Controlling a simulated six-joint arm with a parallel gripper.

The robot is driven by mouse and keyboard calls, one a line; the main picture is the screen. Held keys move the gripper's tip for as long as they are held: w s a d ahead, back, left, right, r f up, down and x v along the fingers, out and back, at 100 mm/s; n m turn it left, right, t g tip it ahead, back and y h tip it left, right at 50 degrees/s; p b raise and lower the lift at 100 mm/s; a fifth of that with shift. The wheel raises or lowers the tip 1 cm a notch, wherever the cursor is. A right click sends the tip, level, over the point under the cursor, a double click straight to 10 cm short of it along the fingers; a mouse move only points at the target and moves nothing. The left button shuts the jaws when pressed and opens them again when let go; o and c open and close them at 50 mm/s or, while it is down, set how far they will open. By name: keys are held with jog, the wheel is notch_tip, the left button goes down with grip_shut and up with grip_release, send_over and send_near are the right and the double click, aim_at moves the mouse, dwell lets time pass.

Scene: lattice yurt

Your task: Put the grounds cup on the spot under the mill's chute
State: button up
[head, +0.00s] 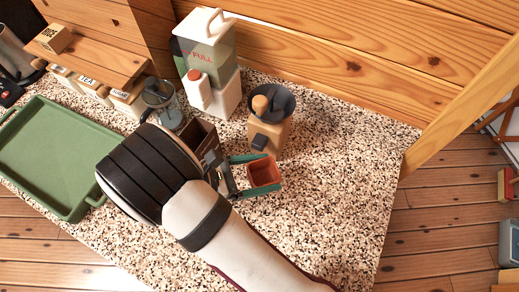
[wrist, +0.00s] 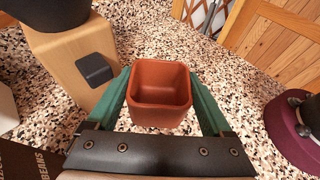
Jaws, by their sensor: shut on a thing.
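The grounds cup (head: 264,174) is a small square reddish-brown cup, open at the top, and it looks empty. It also shows in the wrist view (wrist: 160,92) between the green fingers of my gripper (wrist: 158,100). My gripper (head: 256,172) is shut on it, and the cup is upright. The mill (head: 270,130) is a wooden block with a dark funnel on top and a dark chute on its front. In the wrist view the mill (wrist: 75,65) is left of the cup, with its dark chute (wrist: 95,69) facing the gripper. The spot under the chute cannot be made out.
A dark box marked BEANS (wrist: 30,160) stands close to my gripper. A white jug (head: 207,55), a glass press (head: 161,100) and a green tray (head: 60,150) are to the left. The speckled counter (head: 340,170) is clear to the right of the mill.

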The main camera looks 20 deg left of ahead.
jog(key=s+f, duration=0.1)
jog(key=s+a+f, duration=0.1)
jog(key=s+f, duration=0.1)
jog(key=shift+a+f, duration=0.25)
jog(key=shift+a, duration=0.05)
jog(key=w+a+n+t+y, duration=0.1)
jog(key=w, duration=0.1)
jog(key=w+n+t+y, duration=0.1)
jog(key=w+n+y, duration=0.1)
jog(key=w+a+n+y, duration=0.1)
jog(key=w, duration=0.1)
jog(key=shift+w+a+r+t, duration=0.1)
jog(key=shift+w+a+t, duration=0.2)
jog(key=shift+w+t, duration=0.1)
jog(key=shift+f+n+y, duration=0.3)
jog(key=shift+f, duration=1.15)
jog(key=o, duration=1.2)
jog(key=shift+f, duration=0.1)
jog(key=shift+c, duration=0.2)
